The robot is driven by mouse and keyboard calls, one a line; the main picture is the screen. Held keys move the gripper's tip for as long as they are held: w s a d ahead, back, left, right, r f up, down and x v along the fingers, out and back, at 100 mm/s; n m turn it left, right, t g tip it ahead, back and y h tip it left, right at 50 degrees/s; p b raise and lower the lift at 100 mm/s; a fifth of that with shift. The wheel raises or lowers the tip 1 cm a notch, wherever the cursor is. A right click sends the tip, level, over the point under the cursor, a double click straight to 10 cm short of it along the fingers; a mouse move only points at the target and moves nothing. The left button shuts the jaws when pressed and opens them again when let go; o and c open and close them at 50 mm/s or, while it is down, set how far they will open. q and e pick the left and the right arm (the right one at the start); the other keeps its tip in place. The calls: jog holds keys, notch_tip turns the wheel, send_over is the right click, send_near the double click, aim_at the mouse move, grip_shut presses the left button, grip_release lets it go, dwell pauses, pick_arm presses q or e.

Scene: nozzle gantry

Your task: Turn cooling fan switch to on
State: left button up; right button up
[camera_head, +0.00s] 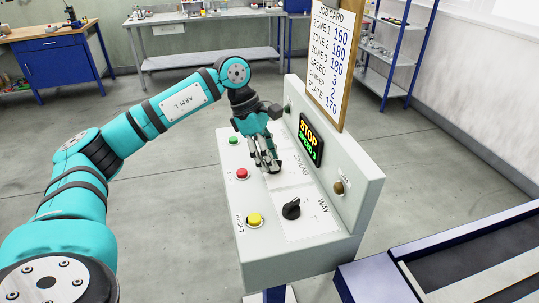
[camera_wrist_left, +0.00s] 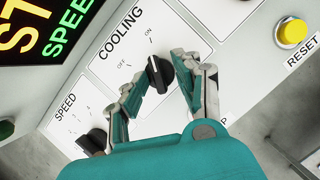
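The cooling switch is a black knob (camera_wrist_left: 160,74) on the white COOLING panel, with OFF and ON labels beside it in the left wrist view. Its white-marked end points up and left, nearer the ON label than OFF; I cannot tell if it is fully at ON. My left gripper (camera_wrist_left: 162,88) has its fingers apart, one on each side of the knob, with no clear contact visible. In the head view, my left gripper (camera_head: 265,163) reaches down over the console's cooling area and hides the knob. My right gripper is not in view.
The console (camera_head: 285,265) also carries a red button (camera_head: 243,174), a yellow RESET button (camera_head: 254,219), a black WAY knob (camera_head: 291,209) and a STOP display (camera_head: 311,139). A speed knob (camera_wrist_left: 94,141) is close to one finger. A job card (camera_head: 332,55) stands behind.

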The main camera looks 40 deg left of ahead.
pick_arm(q)
jog(key=shift+w+a+r, duration=0.1)
jog(key=shift+r, duration=0.05)
jog(key=v, duration=1.1)
jog(key=shift+a+r, duration=0.2)
jog(key=shift+r, duration=0.15)
